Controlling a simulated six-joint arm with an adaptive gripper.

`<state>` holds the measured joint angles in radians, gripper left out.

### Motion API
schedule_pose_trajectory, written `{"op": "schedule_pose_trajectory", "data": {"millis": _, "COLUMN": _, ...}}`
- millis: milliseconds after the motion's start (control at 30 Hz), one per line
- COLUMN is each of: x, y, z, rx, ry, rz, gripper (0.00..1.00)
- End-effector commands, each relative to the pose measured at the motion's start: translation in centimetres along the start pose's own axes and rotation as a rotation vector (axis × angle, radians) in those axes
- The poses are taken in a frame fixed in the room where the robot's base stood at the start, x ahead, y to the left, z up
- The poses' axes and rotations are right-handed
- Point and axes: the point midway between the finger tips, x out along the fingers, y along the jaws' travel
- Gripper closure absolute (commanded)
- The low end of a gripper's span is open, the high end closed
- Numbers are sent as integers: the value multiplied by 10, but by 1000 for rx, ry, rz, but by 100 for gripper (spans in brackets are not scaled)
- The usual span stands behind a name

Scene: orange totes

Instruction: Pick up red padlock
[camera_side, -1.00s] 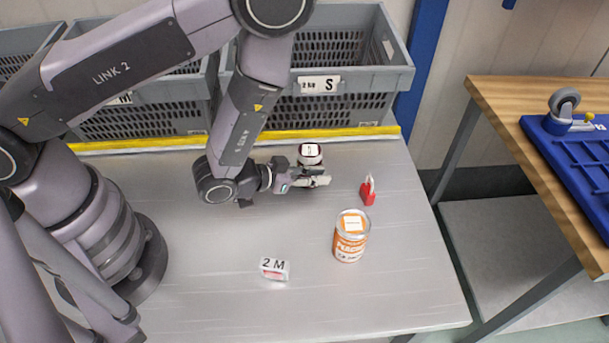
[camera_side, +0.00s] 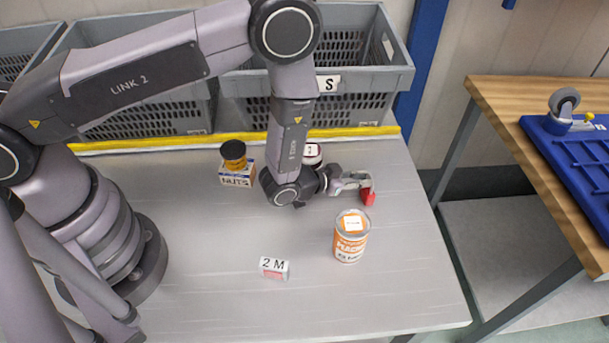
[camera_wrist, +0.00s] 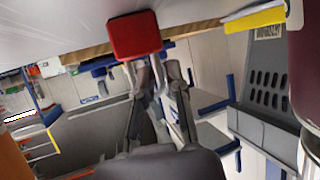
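The red padlock (camera_side: 368,197) stands on the grey table toward its right side, with its shackle largely hidden by my gripper in the side view. My gripper (camera_side: 364,183) reaches in from the left, with its fingertips at the shackle, just above the red body. In the wrist view the padlock's red body (camera_wrist: 135,35) shows at the top, just beyond the fingertips (camera_wrist: 155,70). The two fingers are apart, with a gap between them. Whether either finger touches the shackle is unclear.
An orange-and-white can (camera_side: 350,238) stands just in front of the padlock. A dark-lidded nuts jar (camera_side: 236,166), a white-and-dark item (camera_side: 312,153) behind my wrist, and a small 2 M box (camera_side: 274,268) also stand on the table. Grey crates (camera_side: 345,105) line the back.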

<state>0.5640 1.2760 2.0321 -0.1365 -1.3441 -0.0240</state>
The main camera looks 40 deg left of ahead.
Motion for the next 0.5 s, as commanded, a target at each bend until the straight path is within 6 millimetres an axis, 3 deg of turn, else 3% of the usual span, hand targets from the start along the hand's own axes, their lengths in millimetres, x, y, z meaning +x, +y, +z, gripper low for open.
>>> {"op": "schedule_pose_trajectory", "data": {"millis": 133, "x": 14, "y": 0, "z": 0, "rx": -1, "ry": -1, "rz": -1, "gripper": 87}}
{"op": "schedule_pose_trajectory", "data": {"millis": 367, "x": 16, "y": 0, "z": 0, "rx": 0, "ry": -1, "rz": 0, "gripper": 87}}
{"op": "schedule_pose_trajectory", "data": {"millis": 500, "x": 16, "y": 0, "z": 0, "rx": 0, "ry": -1, "rz": 0, "gripper": 100}}
